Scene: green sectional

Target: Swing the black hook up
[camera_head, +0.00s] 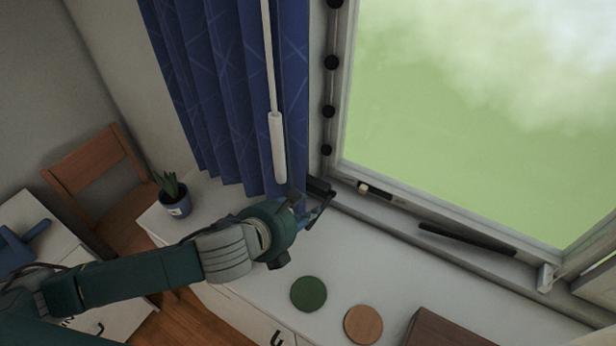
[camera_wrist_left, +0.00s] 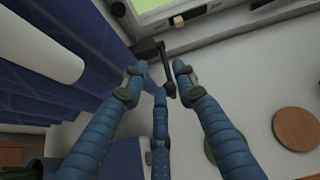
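The black hook (camera_head: 319,186) is at the lower left corner of the window, at the back edge of the white top. In the left wrist view it is a dark bar with an arm (camera_wrist_left: 167,72) hanging down from it. My left gripper (camera_head: 310,208) is at the hook. In the left wrist view its blue fingers (camera_wrist_left: 158,77) are spread apart, with the hook's arm between their tips. I cannot tell whether a finger touches it. My right gripper is not in view.
A blue curtain (camera_head: 225,90) and a white rod (camera_head: 277,148) hang left of the hook. A potted plant (camera_head: 174,196), a green disc (camera_head: 308,294) and an orange-brown disc (camera_head: 363,324) are on the white top. A black bar (camera_head: 466,239) lies along the window frame.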

